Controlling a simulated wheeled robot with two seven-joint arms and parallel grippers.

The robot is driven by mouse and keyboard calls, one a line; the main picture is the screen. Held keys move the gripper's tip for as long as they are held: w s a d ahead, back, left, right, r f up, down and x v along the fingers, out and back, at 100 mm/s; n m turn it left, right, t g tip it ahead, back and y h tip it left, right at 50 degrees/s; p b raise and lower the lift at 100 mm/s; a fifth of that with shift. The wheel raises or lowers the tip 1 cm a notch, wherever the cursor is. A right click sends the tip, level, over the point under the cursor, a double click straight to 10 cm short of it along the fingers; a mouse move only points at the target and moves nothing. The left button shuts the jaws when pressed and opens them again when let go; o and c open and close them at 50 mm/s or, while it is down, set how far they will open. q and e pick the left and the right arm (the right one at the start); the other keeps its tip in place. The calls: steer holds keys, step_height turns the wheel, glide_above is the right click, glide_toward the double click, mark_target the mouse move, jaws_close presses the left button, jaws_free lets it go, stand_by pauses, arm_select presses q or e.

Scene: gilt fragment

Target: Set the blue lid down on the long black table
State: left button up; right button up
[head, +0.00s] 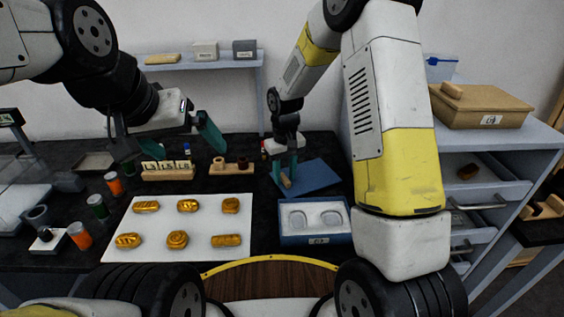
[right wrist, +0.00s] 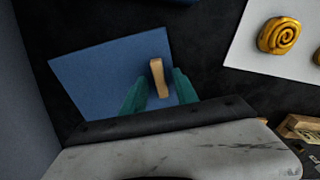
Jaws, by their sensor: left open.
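The blue lid (head: 315,175) is a flat blue panel with a small wooden bar handle (head: 286,181). It appears to lie flat on the long black table (head: 240,150), behind the blue box. In the right wrist view the lid (right wrist: 100,70) lies under my right gripper (right wrist: 161,74). The teal fingers stand on either side of the handle (right wrist: 158,78), with narrow gaps showing, so the gripper looks open around it. My right gripper also shows in the head view (head: 285,173). My left gripper (head: 165,142) is open and empty above the table's left part.
A blue box (head: 315,238) with two round recesses stands in front of the lid. A white sheet (head: 160,220) with several gilt pieces lies to its left. A drawer cabinet (head: 500,160) stands at right.

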steer(key=s+d+r+t, duration=0.1)
steer(key=s+d+r, duration=0.1)
steer(key=r, duration=0.7)
steer(key=s+d+r, duration=0.1)
steer(key=s+r, duration=0.1)
steer(key=r, duration=0.7)
steer(key=s+d+r+m+t+y, duration=0.1)
steer(key=s+d+r+m+t, duration=0.1)
steer(key=s, duration=0.7)
steer(key=s+d+r+m+t+y, duration=0.1)
steer(key=s+d+r+t, duration=0.2)
steer(key=s+r, duration=0.3)
steer(key=s+d, duration=0.1)
steer(key=s, duration=0.3)
steer(key=shift+m, duration=0.4)
